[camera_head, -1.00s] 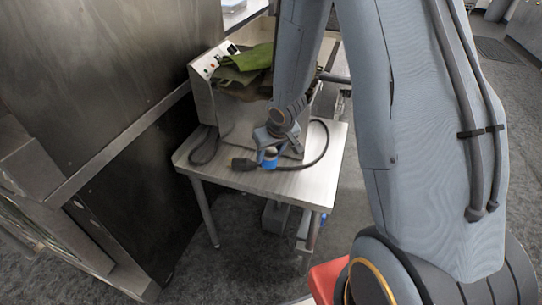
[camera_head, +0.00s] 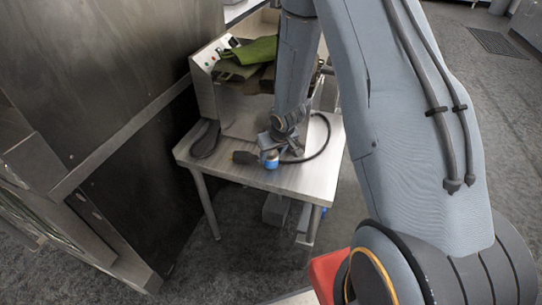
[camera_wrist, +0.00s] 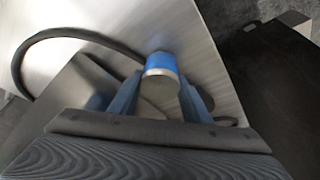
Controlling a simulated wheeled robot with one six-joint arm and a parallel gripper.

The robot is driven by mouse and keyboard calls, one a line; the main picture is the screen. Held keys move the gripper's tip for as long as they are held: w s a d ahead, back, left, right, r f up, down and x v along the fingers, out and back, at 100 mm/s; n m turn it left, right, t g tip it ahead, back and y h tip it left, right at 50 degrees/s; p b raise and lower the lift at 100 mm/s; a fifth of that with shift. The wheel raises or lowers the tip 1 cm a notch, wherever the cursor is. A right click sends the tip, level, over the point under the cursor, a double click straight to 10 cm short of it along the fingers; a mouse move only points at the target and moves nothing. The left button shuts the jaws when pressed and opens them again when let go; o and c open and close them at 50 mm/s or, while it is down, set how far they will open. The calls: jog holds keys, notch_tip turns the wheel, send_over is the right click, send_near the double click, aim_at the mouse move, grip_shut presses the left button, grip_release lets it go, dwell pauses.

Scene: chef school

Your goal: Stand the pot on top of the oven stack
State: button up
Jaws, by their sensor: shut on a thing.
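A small blue round thing with a pale metal band (camera_wrist: 160,68), which I take for the pot, sits between my gripper's fingers (camera_wrist: 160,97) in the wrist view. In the head view the blue thing (camera_head: 269,160) shows low over the steel table, at my gripper (camera_head: 279,146). My gripper is shut on it. I cannot tell whether it touches the tabletop. Tall steel units (camera_head: 110,70) stand at the left in the head view and may be the oven stack. Their top is out of view.
The steel table (camera_head: 285,180) carries a metal box machine (camera_head: 207,88) with green cloth (camera_head: 257,50) on it. A black cable (camera_head: 324,140) curves close to my gripper, with a dark plug-like end (camera_head: 245,157) beside the blue thing. Open floor lies at the right.

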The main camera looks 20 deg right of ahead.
jog(key=shift+w+f, duration=0.1)
jog(key=shift+w, duration=0.05)
jog(key=shift+f, duration=0.1)
jog(key=shift+f, duration=0.15)
jog(key=o, duration=1.1)
jog(key=shift+o, duration=0.2)
